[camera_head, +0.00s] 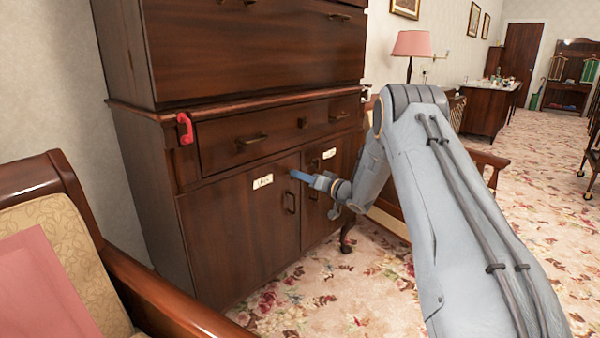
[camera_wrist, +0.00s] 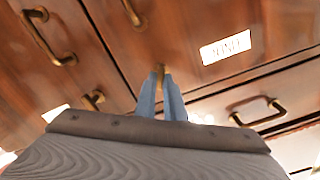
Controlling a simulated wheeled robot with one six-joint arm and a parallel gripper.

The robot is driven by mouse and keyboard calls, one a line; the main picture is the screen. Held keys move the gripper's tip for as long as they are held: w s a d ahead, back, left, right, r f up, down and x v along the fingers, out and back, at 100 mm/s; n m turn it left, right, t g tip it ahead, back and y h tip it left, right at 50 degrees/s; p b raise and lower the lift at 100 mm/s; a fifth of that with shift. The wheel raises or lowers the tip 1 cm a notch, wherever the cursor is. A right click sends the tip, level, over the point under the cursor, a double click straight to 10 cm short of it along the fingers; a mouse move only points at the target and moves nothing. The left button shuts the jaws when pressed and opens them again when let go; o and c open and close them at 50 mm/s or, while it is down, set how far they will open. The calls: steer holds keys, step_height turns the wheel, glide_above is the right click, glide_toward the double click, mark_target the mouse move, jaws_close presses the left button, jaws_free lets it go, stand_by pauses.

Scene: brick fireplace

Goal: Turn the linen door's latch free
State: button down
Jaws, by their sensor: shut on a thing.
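The left lower cabinet door (camera_head: 235,228) is shut and carries a white label (camera_head: 263,181), whose text I cannot read for certain. This door and its label (camera_wrist: 226,47) also show in the wrist view. My gripper (camera_head: 296,175) reaches the door's upper right corner. In the wrist view its blue fingers (camera_wrist: 161,92) are shut on a small brass latch (camera_wrist: 160,71). The fingers hide part of the latch, so its exact angle is unclear. The door's brass handle (camera_head: 290,202) is just below the gripper, apart from it.
The neighbouring right door has its own label (camera_head: 329,153), handle (camera_wrist: 47,35) and small latch (camera_wrist: 95,100). A drawer (camera_head: 262,137) with brass handles is above the doors. A red object (camera_head: 185,128) hangs at the cabinet's left corner. An armchair (camera_head: 60,235) stands at the left front.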

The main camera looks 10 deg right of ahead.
steer(key=m+p, duration=0.1)
steer(key=m, duration=0.4)
steer(key=m+p, duration=0.2)
steer(key=m, duration=0.4)
steer(key=shift+d+f+m, duration=0.1)
steer(key=shift+f+m, duration=0.1)
steer(key=shift+m, duration=0.1)
stand_by(0.4)
steer(key=c, duration=1.8)
jaws_free()
steer(key=shift+c, duration=0.2)
steer(key=p+v, duration=0.1)
steer(key=v, duration=0.6)
steer(key=shift+s+d, duration=0.25)
